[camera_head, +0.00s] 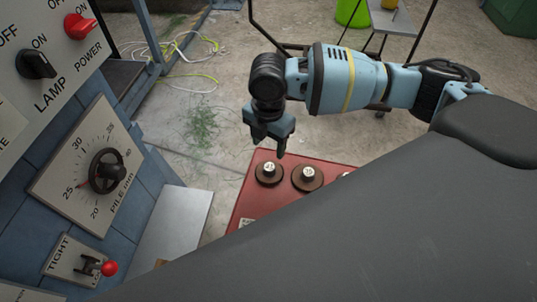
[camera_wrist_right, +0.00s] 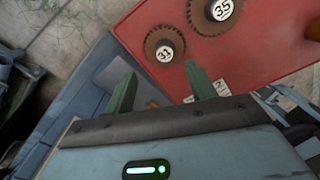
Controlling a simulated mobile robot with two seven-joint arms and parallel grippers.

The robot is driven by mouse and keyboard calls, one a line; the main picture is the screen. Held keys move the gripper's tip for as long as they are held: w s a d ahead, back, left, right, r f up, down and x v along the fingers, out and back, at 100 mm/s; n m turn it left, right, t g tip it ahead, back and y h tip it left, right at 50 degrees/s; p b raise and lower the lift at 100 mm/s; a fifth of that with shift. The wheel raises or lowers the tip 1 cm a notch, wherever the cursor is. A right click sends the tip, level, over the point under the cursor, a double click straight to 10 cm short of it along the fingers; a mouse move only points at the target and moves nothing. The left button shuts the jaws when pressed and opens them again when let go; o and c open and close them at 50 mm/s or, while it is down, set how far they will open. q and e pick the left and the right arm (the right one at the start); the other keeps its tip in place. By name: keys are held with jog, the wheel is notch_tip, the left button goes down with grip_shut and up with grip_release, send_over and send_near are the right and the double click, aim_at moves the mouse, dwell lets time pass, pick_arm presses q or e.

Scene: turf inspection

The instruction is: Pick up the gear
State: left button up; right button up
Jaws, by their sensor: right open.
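Brown toothed gears with white-capped centres sit on a red tray (camera_head: 257,198). In the head view one gear (camera_head: 263,181) is at the tray's left, a second gear (camera_head: 307,186) is beside it, and a third shows only at its edge. My right gripper (camera_head: 267,145) points down above the tray's far left edge, near the left gear. Its fingers (camera_wrist_right: 162,88) are apart, with nothing between them. My left gripper is not in view.
A blue machine with a control panel (camera_head: 85,120) stands at the left, with knobs, a dial and a red-tipped lever (camera_head: 109,268). A metal plate (camera_head: 172,225) lies between it and the tray. Cables (camera_head: 190,50) lie on the floor. A green bucket (camera_head: 350,12) stands behind.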

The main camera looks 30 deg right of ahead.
aim_at(270, 166)
jog(key=shift+w+d, duration=0.15)
jog(key=shift+w, duration=0.15)
jog(key=shift+s+f, duration=0.1)
jog(key=shift+s, duration=0.2)
jog(key=shift+s+f, duration=0.1)
jog(key=shift+f, duration=1.05)
jog(key=f, duration=0.4)
jog(key=shift+s+a+f, duration=0.2)
jog(key=shift+s+f, duration=0.05)
jog(key=shift+s, duration=0.15)
jog(key=shift+f, duration=0.3)
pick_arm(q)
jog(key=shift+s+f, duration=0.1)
